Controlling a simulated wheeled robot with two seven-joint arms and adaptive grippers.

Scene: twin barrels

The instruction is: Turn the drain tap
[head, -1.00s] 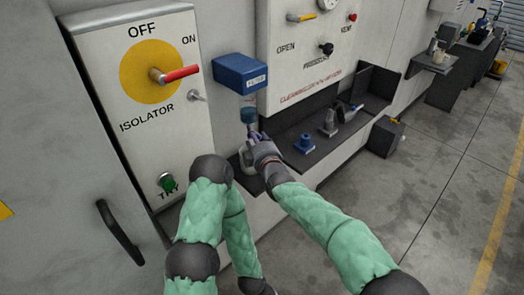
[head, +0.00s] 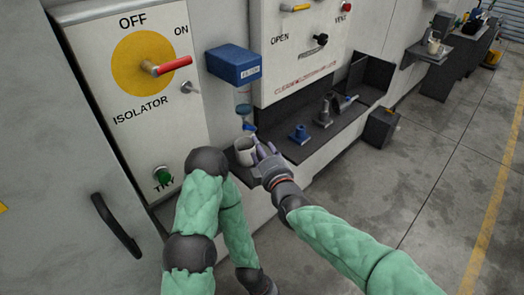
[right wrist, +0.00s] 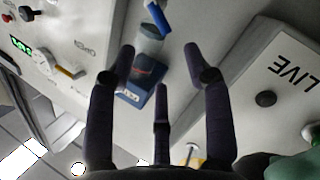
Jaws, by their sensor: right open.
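The drain tap (head: 250,128) is a small blue piece under the clear bowl (head: 243,102) of the blue filter box (head: 235,65). In the right wrist view the tap (right wrist: 156,18) is a blue lever beyond the end of the bowl (right wrist: 150,40), with the box (right wrist: 140,88) nearer the middle. My right gripper (head: 262,150) is just below and right of the tap, beside a white cup (head: 245,155). In the wrist view its fingers (right wrist: 160,62) are spread and empty, apart from the tap. My left gripper is out of view.
My left arm fills the lower middle. Open floor lies right.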

